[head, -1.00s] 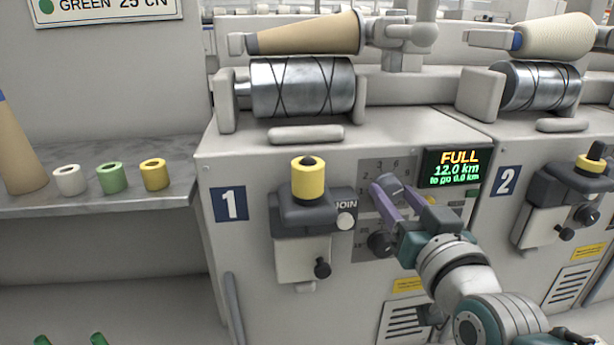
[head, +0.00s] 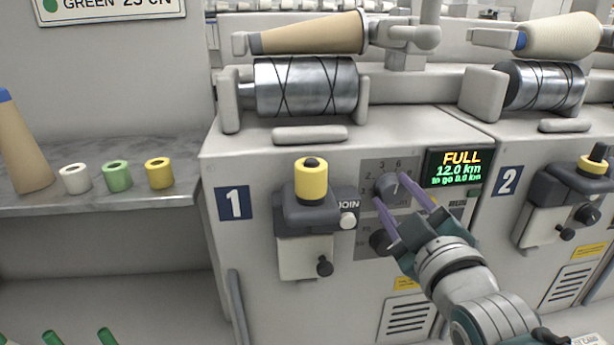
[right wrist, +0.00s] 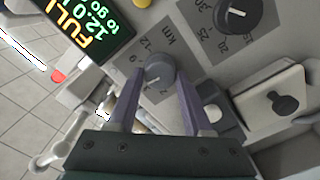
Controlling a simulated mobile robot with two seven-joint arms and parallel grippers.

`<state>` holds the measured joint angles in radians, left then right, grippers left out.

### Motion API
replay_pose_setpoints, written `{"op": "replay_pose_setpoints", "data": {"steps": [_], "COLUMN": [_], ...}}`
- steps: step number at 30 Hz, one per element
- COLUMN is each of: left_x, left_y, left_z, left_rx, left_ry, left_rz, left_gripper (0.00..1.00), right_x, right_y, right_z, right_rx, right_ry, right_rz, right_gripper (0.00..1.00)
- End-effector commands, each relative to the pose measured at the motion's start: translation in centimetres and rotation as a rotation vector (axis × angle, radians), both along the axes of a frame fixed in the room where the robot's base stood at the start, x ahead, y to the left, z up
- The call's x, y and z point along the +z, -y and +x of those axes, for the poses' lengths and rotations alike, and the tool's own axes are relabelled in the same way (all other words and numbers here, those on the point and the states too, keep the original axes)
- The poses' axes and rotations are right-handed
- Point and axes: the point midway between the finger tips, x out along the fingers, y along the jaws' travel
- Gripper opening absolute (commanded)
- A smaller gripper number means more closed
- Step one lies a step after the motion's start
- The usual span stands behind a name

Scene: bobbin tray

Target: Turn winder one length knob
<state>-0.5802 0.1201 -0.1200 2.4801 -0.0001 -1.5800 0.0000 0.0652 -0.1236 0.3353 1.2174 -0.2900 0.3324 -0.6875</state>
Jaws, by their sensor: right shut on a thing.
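The grey length knob (head: 386,189) of winder one sits on a dial panel with numbers on the machine's front, left of the display. Its white mark points roughly upward in the head view; I cannot tell the exact number. My right gripper (head: 394,187) has its purple fingers on either side of the knob, shut on it. In the right wrist view the knob (right wrist: 159,74) lies between the fingertips of my gripper (right wrist: 154,84), beside the "km" label. The display (head: 454,168) reads FULL, 12.0 km. My left gripper is not in view.
A second dark knob (head: 381,242) sits just below, close to my gripper. A yellow bobbin (head: 311,179) stands on the join unit to the left. Winder two's unit (head: 550,215) is to the right. White, green and yellow bobbins stand on the left shelf (head: 100,200).

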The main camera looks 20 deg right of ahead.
Motion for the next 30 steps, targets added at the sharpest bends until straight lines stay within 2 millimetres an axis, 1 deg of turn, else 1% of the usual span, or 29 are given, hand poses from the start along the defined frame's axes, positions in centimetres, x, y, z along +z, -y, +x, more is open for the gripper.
{"op": "replay_pose_setpoints", "data": {"steps": [9,15,21,30], "left_x": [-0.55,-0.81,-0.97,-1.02], "left_y": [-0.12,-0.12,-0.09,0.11], "left_z": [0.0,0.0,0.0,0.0], "left_rx": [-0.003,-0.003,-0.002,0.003], "left_ry": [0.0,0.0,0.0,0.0], "left_rz": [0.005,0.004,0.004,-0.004], "left_gripper": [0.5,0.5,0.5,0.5], "right_x": [-0.21,-0.25,-0.22,-0.2], "right_y": [0.0,-0.02,-0.03,-0.02], "right_z": [-0.02,-0.03,-0.02,-0.04], "right_rx": [-0.001,-0.001,-0.001,-0.001], "right_ry": [-0.065,-0.095,-0.113,-0.122], "right_rz": [-0.263,-0.382,-0.457,-0.493], "right_gripper": [0.0,0.0,0.0,0.0]}}
